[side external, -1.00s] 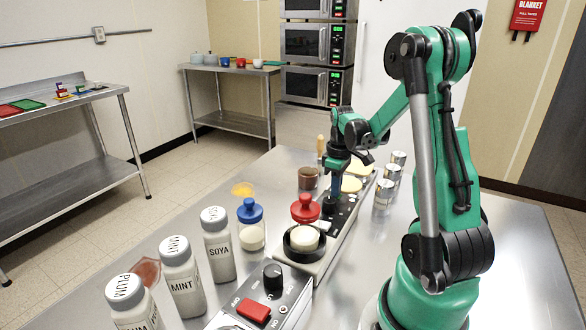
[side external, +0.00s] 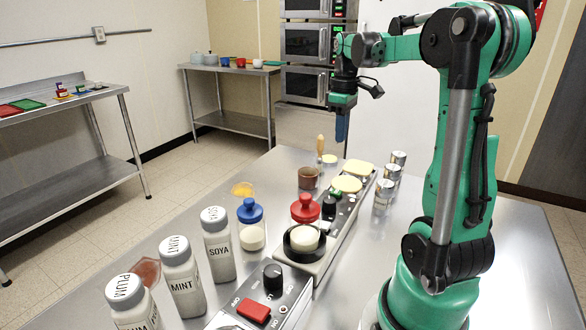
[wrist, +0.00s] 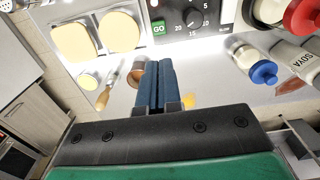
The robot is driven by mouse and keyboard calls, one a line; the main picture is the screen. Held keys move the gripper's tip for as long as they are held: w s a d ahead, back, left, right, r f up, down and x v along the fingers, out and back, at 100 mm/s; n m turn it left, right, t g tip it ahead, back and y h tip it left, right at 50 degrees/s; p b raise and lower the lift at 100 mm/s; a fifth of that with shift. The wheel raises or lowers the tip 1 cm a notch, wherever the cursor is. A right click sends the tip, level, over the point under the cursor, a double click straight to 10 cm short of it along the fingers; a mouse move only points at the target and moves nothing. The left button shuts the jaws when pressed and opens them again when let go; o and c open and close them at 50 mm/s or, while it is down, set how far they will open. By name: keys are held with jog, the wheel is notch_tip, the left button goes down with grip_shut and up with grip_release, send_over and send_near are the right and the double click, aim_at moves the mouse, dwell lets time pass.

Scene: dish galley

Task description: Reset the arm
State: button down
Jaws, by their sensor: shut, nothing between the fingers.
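My green arm holds my gripper (side external: 342,127) raised above the far part of the steel table (side external: 440,225), clear of everything on it. In the wrist view my gripper (wrist: 161,63) points its two blue fingers side by side, shut with nothing between them. Below it in the side view is the long device (side external: 322,250) with black knobs, a green button and pale round pads (side external: 347,184). In the wrist view the green GO button (wrist: 158,27) shows near the fingertips.
A red-lidded jar (side external: 305,210) and a blue-lidded jar (side external: 251,225) stand mid-table. Shaker bottles (side external: 182,280) line the front left, and cans (side external: 382,197) stand at right. A brown cup (side external: 308,178) stands left of the device. The air around my gripper is clear.

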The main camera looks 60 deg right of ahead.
dwell(0.5)
jog(key=w+a+f+t, duration=0.2)
jog(key=a+t, duration=0.1)
jog(key=a, duration=1)
jog(key=w+a+f+t, duration=0.2)
jog(key=a+t, duration=0.2)
jog(key=a, duration=0.8)
jog(key=shift+a, duration=0.35)
jog(key=shift+w, duration=0.1)
dwell(4.5)
